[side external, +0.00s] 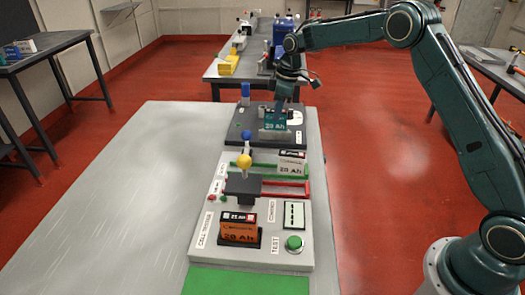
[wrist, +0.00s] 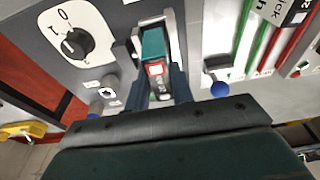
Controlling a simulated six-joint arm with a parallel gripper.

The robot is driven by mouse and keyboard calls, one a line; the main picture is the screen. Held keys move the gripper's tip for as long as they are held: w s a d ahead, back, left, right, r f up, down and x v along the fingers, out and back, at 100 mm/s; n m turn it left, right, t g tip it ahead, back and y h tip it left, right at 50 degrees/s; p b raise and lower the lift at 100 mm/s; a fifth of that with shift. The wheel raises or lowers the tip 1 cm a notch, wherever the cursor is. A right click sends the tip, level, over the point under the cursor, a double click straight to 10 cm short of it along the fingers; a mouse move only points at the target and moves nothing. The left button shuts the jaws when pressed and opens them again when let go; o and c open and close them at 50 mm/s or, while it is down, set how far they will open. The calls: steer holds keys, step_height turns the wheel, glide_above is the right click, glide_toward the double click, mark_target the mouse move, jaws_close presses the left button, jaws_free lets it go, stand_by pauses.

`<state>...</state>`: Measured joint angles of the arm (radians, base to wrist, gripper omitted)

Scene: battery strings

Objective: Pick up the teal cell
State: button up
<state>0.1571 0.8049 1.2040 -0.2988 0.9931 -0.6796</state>
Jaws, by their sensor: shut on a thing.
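The teal cell (side external: 275,115), marked 20 Ah, stands upright at a light grey holder (side external: 273,135) on the dark panel at the far end of the board. My gripper (side external: 284,96) is above it, pointing down, and is shut on its upper part. In the wrist view the teal cell (wrist: 153,46) sits between the two fingers of my gripper (wrist: 160,78), with the grey holder (wrist: 138,44) around it. I cannot tell whether the cell's lower end is seated in the holder or slightly raised.
A black rotary knob (wrist: 77,44) is beside the holder. Blue-topped (side external: 246,135) and yellow-topped (side external: 243,160) posts stand nearer. A white cell (side external: 291,163) and an orange cell (side external: 239,228) sit along the board, with a green button (side external: 294,243) at the near end. The left tabletop is clear.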

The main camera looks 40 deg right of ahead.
steer(key=shift+r, duration=1.75)
steer(key=shift+r, duration=0.1)
